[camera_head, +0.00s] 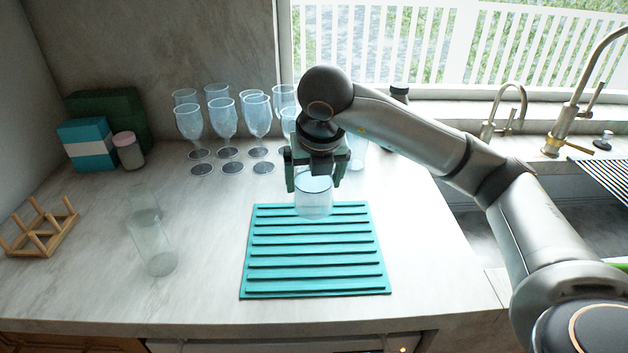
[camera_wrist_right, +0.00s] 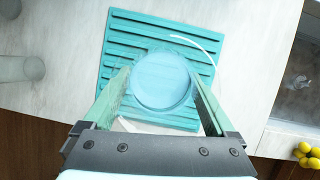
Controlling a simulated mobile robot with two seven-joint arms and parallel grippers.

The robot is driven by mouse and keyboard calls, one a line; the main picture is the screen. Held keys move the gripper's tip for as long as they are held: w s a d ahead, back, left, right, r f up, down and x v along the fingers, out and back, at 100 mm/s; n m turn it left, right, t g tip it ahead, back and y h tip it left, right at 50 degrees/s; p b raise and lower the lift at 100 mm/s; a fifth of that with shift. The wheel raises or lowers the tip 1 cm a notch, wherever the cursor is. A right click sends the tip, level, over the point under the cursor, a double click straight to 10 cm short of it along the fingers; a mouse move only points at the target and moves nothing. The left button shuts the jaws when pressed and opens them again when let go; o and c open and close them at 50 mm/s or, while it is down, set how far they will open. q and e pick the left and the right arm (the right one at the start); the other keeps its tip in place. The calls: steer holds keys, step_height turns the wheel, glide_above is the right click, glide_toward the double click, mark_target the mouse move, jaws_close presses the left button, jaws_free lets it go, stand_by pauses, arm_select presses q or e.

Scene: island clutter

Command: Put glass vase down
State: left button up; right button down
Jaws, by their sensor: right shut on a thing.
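The glass vase (camera_head: 314,197) is a clear, bluish, cylindrical vessel. My right gripper (camera_head: 315,185) is shut on it from above, with a finger on each side. In the head view the vase overlaps the back edge of the teal ribbed mat (camera_head: 315,250). In the right wrist view the vase (camera_wrist_right: 163,82) shows as a round shape between the two fingers (camera_wrist_right: 158,100), with the mat (camera_wrist_right: 120,50) behind it. I cannot tell whether its base touches the mat. My left gripper is not in view.
Several stemmed glasses (camera_head: 223,120) stand behind left of the mat. Two clear glasses (camera_head: 157,250) stand left of it, near a wooden rack (camera_head: 42,232). Boxes (camera_head: 88,145) and a pink-lidded jar (camera_head: 128,150) are at the back left. The sink with its tap (camera_head: 565,120) is right.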

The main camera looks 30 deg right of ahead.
steer(key=shift+f+b, duration=2.5)
steer(key=shift+f, duration=0.45)
steer(key=shift+f+b, duration=0.45)
steer(key=shift+f, duration=0.2)
steer(key=shift+b, duration=0.3)
steer(key=shift+f+b, duration=0.1)
steer(key=shift+b, duration=0.25)
